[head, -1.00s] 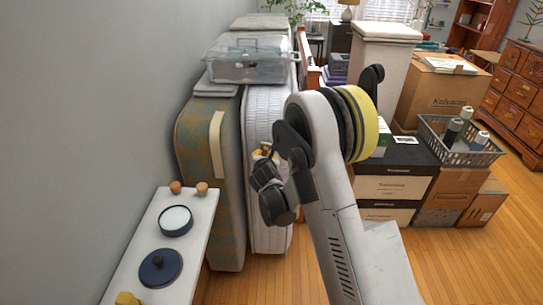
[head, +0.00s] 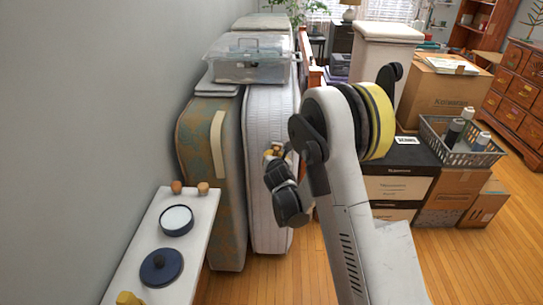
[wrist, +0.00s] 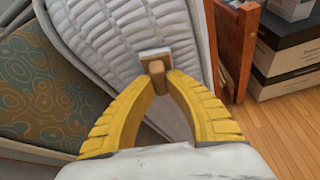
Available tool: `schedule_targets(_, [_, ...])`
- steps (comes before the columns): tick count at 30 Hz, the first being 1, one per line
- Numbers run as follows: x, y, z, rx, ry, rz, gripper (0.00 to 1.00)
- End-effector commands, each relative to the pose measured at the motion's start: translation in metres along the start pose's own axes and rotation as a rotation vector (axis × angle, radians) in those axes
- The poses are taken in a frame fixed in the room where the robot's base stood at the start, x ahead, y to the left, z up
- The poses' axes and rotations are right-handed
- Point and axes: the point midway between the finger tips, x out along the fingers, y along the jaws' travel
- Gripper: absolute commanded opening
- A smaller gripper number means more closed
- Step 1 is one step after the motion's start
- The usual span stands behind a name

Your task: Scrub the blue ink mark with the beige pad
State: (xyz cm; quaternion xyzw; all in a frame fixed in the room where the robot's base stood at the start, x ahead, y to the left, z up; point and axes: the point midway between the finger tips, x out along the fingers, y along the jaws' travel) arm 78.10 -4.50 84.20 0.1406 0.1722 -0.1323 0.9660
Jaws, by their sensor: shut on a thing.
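My gripper (wrist: 157,80) has yellow ribbed fingers and is shut on the wooden handle of the beige pad (wrist: 154,53). The pad's pale block faces the white quilted mattress (wrist: 110,45); I cannot tell whether it touches. In the head view my gripper (head: 272,151) is small, in front of the upright white mattress (head: 268,205) and partly hidden by my arm. The blue ink mark does not show in either view; the pad and gripper may cover it.
A patterned upright mattress (head: 212,180) stands left of the white one. A clear plastic box (head: 248,62) sits on top. A white bench (head: 145,240) with a dark pan (head: 176,220) and lid (head: 160,267) is at left. Boxes and a grey basket (head: 460,145) stand at right.

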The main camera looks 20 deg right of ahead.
Motion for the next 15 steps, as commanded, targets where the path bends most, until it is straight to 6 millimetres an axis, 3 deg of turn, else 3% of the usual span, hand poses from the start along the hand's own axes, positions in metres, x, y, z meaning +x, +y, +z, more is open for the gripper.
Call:
schedule_targets(5, [0.000,0.002,0.000,-0.001,0.000,0.000,0.00])
schedule_targets(15, [0.003,0.038,-0.008,-0.001,0.001,0.001,0.00])
